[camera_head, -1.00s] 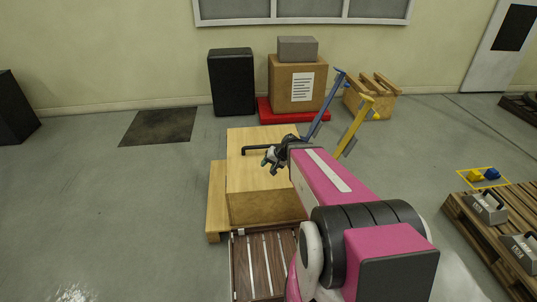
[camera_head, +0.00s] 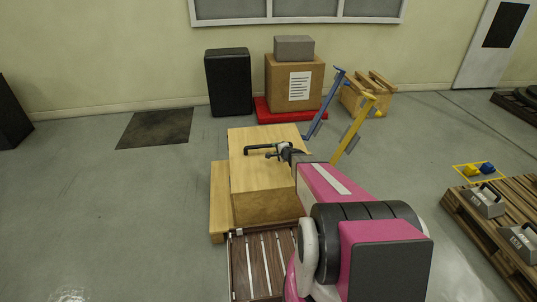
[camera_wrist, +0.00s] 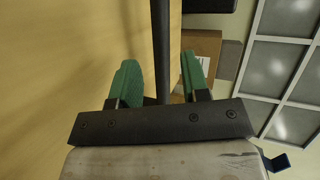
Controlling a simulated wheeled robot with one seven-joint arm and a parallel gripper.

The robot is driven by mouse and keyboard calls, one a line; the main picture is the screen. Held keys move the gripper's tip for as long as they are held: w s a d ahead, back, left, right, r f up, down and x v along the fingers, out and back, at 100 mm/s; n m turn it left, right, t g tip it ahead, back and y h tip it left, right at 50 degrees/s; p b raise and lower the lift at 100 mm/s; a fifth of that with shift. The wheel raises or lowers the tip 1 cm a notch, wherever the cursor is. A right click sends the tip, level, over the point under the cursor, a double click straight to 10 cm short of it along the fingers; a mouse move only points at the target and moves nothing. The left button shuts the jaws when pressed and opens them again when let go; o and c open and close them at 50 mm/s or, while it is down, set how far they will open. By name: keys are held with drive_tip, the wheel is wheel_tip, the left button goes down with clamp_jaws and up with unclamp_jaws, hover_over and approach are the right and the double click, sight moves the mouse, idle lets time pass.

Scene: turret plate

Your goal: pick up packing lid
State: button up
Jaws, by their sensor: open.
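The packing lid (camera_head: 246,172) is a pale wooden panel on top of a box-like wooden block, with a black bar handle (camera_head: 250,151). In the wrist view the lid's wood (camera_wrist: 85,45) fills the left side. My gripper (camera_head: 277,153) is over the lid at the right end of the handle. In the wrist view my green-padded gripper fingers (camera_wrist: 160,78) are apart, and the dark handle bar (camera_wrist: 160,35) runs between them. I see a gap on both sides of the bar. The handle's near end is hidden behind the gripper's mount.
A wooden board (camera_head: 218,200) stands along the block's left side, and a slatted dark pallet (camera_head: 262,265) lies in front. A cardboard box (camera_head: 280,95) stands on a red base behind, near a blue lever and a yellow lever (camera_head: 352,130).

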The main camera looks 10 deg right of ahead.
sight(270, 146)
drive_tip(key=x, duration=0.8)
drive_tip(key=shift+w+a+f, duration=0.1)
drive_tip(key=shift+w+a, duration=0.1)
clamp_jaws()
drive_tip(key=shift+s, duration=0.1)
idle(1.0)
